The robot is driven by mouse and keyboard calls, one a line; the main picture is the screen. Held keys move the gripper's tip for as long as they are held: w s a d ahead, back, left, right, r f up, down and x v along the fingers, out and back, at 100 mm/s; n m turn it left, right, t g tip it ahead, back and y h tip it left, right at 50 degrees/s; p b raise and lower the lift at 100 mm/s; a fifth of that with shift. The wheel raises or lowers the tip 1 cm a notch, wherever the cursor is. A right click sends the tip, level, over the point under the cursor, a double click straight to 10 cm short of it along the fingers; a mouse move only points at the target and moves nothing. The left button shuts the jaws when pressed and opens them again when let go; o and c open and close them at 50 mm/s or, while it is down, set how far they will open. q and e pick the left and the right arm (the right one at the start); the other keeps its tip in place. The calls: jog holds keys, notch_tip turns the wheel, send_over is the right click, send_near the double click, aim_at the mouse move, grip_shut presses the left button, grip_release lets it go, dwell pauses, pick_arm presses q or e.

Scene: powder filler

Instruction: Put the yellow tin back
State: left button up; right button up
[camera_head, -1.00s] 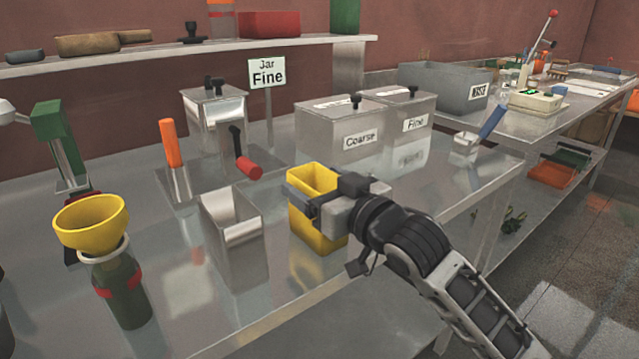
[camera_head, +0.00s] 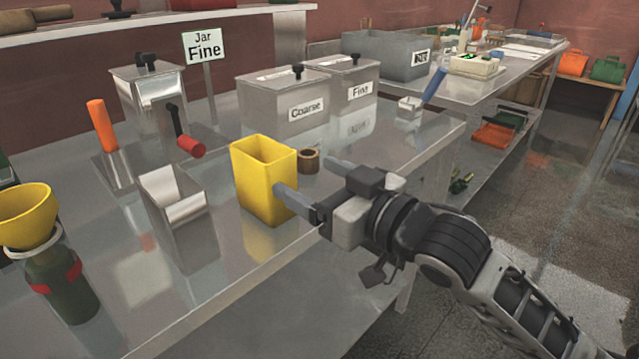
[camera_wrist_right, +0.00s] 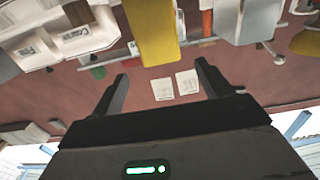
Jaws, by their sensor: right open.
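The yellow tin (camera_head: 258,182) stands upright and open-topped on the steel table, between a steel tin and the Coarse bin. It also shows at the top of the right wrist view (camera_wrist_right: 153,38). My right gripper (camera_head: 305,178) is open and empty, just to the right of the tin, with its fingers pointing left toward it. One finger overlaps the tin's lower right side in the head view, and I cannot tell whether it touches. In the right wrist view a gap shows between the fingers (camera_wrist_right: 160,75) and the tin. My left gripper is not in view.
An open steel tin (camera_head: 172,205) stands left of the yellow tin. Coarse (camera_head: 280,98) and Fine (camera_head: 355,85) lidded bins stand further back. A bottle with a yellow funnel (camera_head: 28,215) stands at left. The table's front strip is clear.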

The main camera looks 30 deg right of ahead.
jog(key=s+a+f+g, duration=0.2)
jog(key=s+f, duration=0.2)
jog(key=f, duration=0.5)
jog(key=s+a+f+m+g+h, duration=0.1)
jog(key=s+f, duration=0.4)
jog(key=f, duration=0.5)
jog(key=s+a+f+m+g+h, duration=0.1)
jog(key=s+a+f+g, duration=0.1)
jog(key=f, duration=0.8)
jog(key=shift+s+a+g, duration=0.4)
jog(key=shift+s+a, duration=0.25)
jog(key=shift+s, duration=0.55)
